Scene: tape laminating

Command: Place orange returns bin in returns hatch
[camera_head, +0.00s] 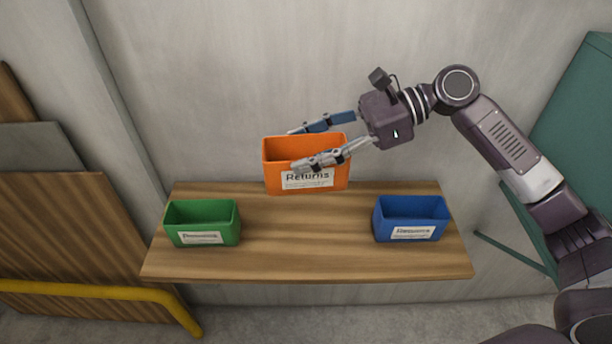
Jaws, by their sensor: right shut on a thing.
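The orange returns bin (276,182) is at the back middle of the wooden shelf, against or close to the grey wall. Its white front label reads "Returns". My right gripper (308,146) reaches in from the right and is shut on the bin, one finger across its front and the other behind its back rim. The front finger covers part of the rim and label. The bin looks upright; I cannot tell whether its base touches the shelf. I see no returns hatch that I can make out. My left gripper is not in view.
A green bin (203,221) stands on the shelf's left and a blue bin (410,217) on its right, both labelled. The wooden shelf (305,262) is clear between them. A yellow rail (110,291) and boards (75,235) are at left; a green panel (580,130) is at right.

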